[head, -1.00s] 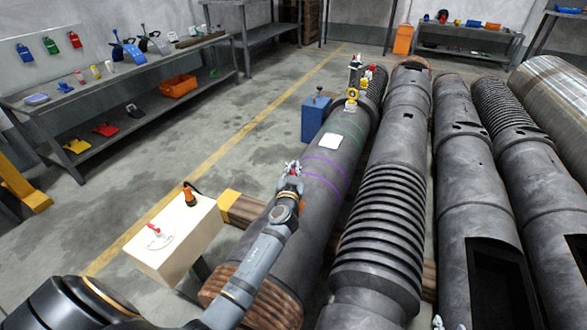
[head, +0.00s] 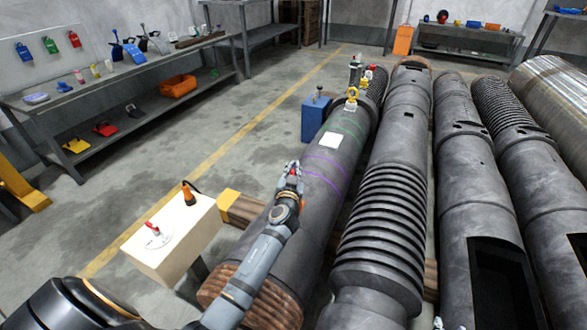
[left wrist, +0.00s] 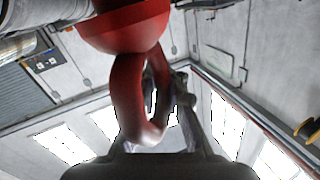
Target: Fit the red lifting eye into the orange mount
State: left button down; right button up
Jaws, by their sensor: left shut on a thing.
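My left gripper (head: 291,169) is shut on the red lifting eye (head: 294,172), over the near part of the left barrel (head: 325,215). In the left wrist view, the red ring of the eye (left wrist: 128,95) sits between the fingers (left wrist: 170,100), with its wider red dome above. I cannot pick out the orange mount on the barrel for certain; my arm hides part of the surface there. Small pale tips at the bottom edge, perhaps my right gripper (head: 438,322), are too cut off to read.
A cream stand (head: 160,262) at left holds an orange piece with a black top (head: 189,195) and a red-handled piece (head: 153,229). Yellow fittings (head: 352,95) stand farther along the left barrel. A ribbed barrel (head: 380,220) lies close to the right. A blue box (head: 316,120) stands behind.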

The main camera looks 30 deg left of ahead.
pick_arm(q)
jog(key=shift+f+b, duration=1.55)
jog(key=shift+b, duration=0.2)
jog(key=c, duration=1.3)
grip_release()
notch_tip(320, 180, up, 10)
